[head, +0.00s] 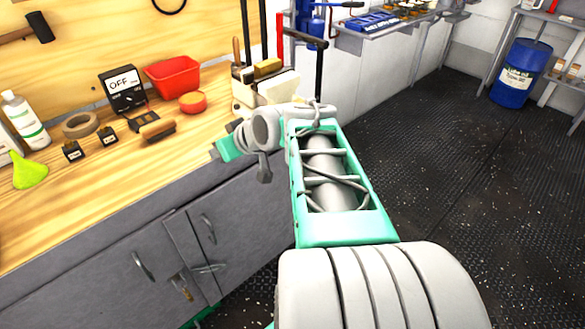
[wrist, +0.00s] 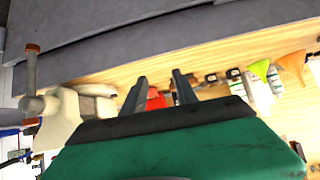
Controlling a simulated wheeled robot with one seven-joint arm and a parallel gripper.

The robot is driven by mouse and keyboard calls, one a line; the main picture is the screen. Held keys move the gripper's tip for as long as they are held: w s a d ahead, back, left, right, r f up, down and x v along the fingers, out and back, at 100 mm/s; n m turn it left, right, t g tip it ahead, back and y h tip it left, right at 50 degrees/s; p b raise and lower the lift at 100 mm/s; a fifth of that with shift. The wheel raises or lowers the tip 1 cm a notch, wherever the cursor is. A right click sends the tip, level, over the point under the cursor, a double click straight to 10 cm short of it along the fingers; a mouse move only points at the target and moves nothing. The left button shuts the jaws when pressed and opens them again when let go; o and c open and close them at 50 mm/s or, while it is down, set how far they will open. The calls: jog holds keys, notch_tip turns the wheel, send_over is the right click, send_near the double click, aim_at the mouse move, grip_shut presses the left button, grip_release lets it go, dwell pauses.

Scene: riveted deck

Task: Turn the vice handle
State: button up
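The cream vice (head: 279,89) stands at the right end of the wooden bench, partly behind my arm in the head view. In the wrist view, which looks upside down, the vice (wrist: 62,118) is at the left. Its handle (wrist: 31,70) is a brownish bar with a knob at its end. I cannot surely pick out the handle in the head view.
Grey cabinets (head: 115,260) are below. Floor to the right is clear up to a blue drum (head: 518,75).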

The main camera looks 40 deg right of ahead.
jog(key=w+d+f+t+b, duration=0.1)
jog(key=d+f+t+b, duration=0.2)
jog(key=d+f+b, duration=0.55)
jog(key=s+d+f+m+t+h+b, duration=0.15)
jog(key=s+d+t+h+b, duration=0.3)
jog(key=d+b, duration=0.8)
jog(key=shift+m+y, duration=0.25)
jog(key=shift+m, duration=0.2)
jog(key=w+d, duration=0.1)
jog(key=w, duration=0.1)
jog(key=w+d, duration=0.1)
jog(key=w, duration=0.1)
jog(key=w+d, duration=0.1)
jog(key=w, duration=0.1)
jog(key=shift+r+p, duration=0.15)
jog(key=shift+p, duration=0.2)
grip_shut()
